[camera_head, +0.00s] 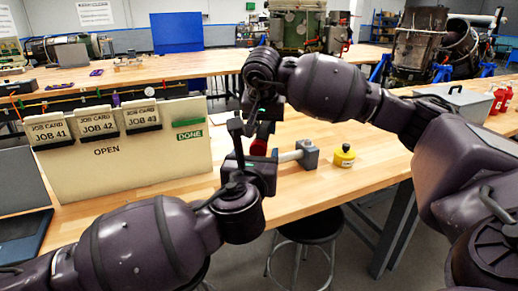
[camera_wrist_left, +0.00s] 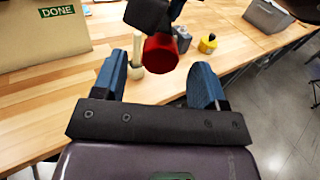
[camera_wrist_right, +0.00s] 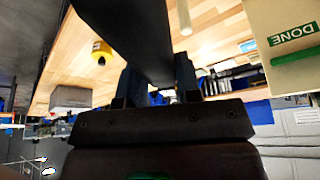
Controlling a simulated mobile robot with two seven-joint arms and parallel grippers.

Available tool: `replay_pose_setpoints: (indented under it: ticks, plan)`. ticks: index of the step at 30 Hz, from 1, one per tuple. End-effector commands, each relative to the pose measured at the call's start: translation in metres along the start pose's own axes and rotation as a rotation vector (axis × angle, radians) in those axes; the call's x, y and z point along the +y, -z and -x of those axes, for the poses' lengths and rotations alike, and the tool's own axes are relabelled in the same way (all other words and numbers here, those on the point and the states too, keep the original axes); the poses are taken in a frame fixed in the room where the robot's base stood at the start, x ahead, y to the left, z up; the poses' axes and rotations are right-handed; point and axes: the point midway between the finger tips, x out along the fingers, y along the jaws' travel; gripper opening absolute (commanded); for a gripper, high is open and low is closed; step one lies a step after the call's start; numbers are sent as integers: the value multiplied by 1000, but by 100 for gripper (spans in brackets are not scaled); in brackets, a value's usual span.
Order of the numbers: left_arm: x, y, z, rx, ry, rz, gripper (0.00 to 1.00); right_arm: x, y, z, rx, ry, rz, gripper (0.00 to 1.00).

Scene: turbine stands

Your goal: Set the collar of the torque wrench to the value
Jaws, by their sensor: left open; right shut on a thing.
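My right gripper (camera_head: 264,110) is shut on a thick dark bar, seemingly the torque wrench (camera_wrist_right: 125,35), which runs up out of the right wrist view. In the left wrist view the dark bar (camera_wrist_left: 150,14) ends in a red round part (camera_wrist_left: 160,52). The red part also shows in the head view (camera_head: 258,148), partly hidden by the arms. My left gripper (camera_wrist_left: 160,72) is open, and the red part appears between and beyond its fingers. I cannot tell whether they touch it. No scale or value is readable.
A cream rod with a grey block (camera_head: 309,154) lies on the wooden bench, beside a yellow object (camera_head: 344,156). A cream board (camera_head: 120,165) with job cards, OPEN and DONE labels stands at left. A stool (camera_head: 305,232) is below the bench edge.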

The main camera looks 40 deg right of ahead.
Motion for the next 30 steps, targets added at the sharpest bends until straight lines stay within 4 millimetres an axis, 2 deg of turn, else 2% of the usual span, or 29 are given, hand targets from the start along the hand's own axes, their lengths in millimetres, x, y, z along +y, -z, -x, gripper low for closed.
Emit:
replay_pose_setpoints:
  ticks: [6,21,23,30]
  plan:
    - [0,0,-9,0,0,0,66,0,1,2,4,2,-1,0]
    - [0,0,-9,0,0,0,66,0,1,2,4,2,-1,0]
    - [0,0,-9,0,0,0,58,0,1,2,3,2,-1,0]
    - [0,0,-9,0,0,0,22,0,1,2,3,2,-1,0]
